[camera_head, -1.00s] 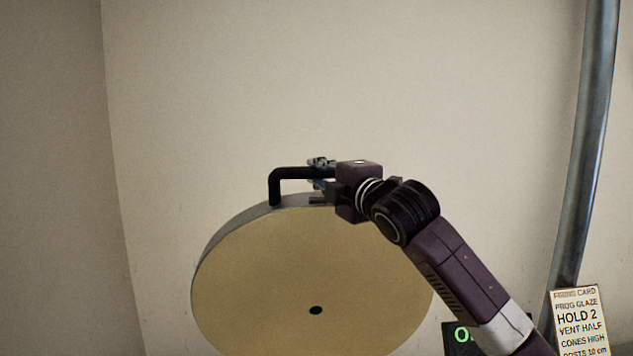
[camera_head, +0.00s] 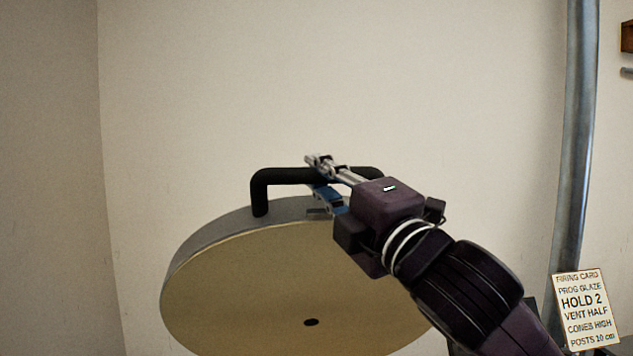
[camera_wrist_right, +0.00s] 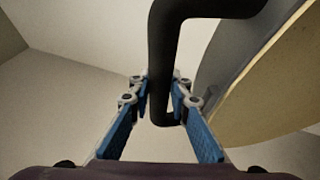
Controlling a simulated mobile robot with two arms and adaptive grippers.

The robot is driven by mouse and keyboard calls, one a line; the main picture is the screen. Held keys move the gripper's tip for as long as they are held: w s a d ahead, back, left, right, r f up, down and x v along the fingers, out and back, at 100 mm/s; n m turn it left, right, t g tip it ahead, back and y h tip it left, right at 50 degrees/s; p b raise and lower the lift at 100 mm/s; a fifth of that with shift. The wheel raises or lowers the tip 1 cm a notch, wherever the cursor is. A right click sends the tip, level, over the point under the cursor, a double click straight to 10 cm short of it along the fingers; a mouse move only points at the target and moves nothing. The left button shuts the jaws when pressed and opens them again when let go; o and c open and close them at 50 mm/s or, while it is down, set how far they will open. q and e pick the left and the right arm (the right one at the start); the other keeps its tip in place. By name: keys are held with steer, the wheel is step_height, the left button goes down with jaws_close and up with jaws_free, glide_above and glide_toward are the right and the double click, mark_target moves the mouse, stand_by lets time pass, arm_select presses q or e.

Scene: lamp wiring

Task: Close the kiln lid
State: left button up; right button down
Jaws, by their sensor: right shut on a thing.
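The kiln lid (camera_head: 270,280) is a thick round disc with a pale tan face, a grey rim and a small dark hole. It stands raised and tilted, its tan face toward me. A black bar handle (camera_head: 275,176) is fixed at its upper rim. My right gripper (camera_head: 322,180) is shut on the handle near its middle, its fingers on both sides of the bar. In the right wrist view the handle (camera_wrist_right: 162,70) runs between the blue finger pads, with the lid (camera_wrist_right: 265,85) at the right. My left gripper is not in view. The kiln body is not visible.
A firing card (camera_head: 585,310) stands at the lower right. A grey metal pipe (camera_head: 577,130) rises in front of the wall at the right. Bare wall lies behind and left of the lid.

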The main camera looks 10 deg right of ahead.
steer(key=s+f+n+t+y+b, duration=0.1)
steer(key=s+f+b, duration=0.4)
steer(key=s, duration=0.3)
steer(key=shift+s+f+b, duration=0.15)
steer(key=shift+f+b, duration=0.2)
steer(key=shift+b, duration=0.1)
